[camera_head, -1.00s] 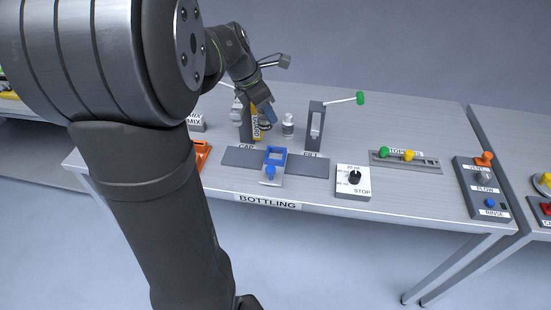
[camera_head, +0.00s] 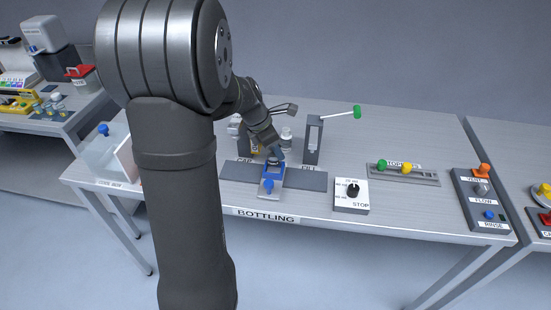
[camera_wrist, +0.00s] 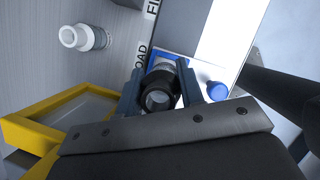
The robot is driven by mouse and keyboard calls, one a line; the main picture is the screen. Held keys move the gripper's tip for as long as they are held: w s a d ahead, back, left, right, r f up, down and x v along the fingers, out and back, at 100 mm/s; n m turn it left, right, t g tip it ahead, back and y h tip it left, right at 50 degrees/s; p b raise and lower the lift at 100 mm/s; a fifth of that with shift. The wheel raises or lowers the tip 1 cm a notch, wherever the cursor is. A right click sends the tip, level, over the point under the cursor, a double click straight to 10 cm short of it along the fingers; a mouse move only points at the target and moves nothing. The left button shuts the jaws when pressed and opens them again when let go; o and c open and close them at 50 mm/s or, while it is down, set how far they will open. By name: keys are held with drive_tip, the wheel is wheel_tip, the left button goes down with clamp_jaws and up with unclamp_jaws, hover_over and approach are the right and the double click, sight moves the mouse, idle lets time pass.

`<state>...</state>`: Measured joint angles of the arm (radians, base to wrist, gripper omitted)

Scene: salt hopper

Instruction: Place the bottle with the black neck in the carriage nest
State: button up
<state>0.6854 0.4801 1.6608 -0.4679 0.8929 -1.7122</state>
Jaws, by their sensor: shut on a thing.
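My gripper (camera_head: 277,157) is at the blue carriage nest (camera_head: 273,179), over the middle of the dark track. In the wrist view, my two blue fingers (camera_wrist: 161,90) are shut on the bottle with the black neck (camera_wrist: 159,97). I look down onto its dark, open ring-shaped mouth. The blue nest (camera_wrist: 176,60) and its blue knob (camera_wrist: 216,91) show just behind and beside the bottle. The bottle lines up with the nest, but its base is hidden, so I cannot tell whether it rests on the nest floor.
A white bottle (camera_wrist: 82,38) stands on the table behind the track. The fill post (camera_head: 313,140) with its green-tipped lever is to the right of my gripper. The yellow guard frame (camera_wrist: 50,113) is close by. A dial box (camera_head: 351,195) sits right of the track.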

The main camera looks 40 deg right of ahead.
sight(276, 159)
drive_tip(key=shift+f, duration=2.25)
drive_tip(key=o, duration=1)
drive_tip(key=shift+f, duration=0.15)
drive_tip(key=v, duration=1.2)
drive_tip(key=shift+r, duration=0.2)
drive_tip(key=shift+d+f, duration=0.1)
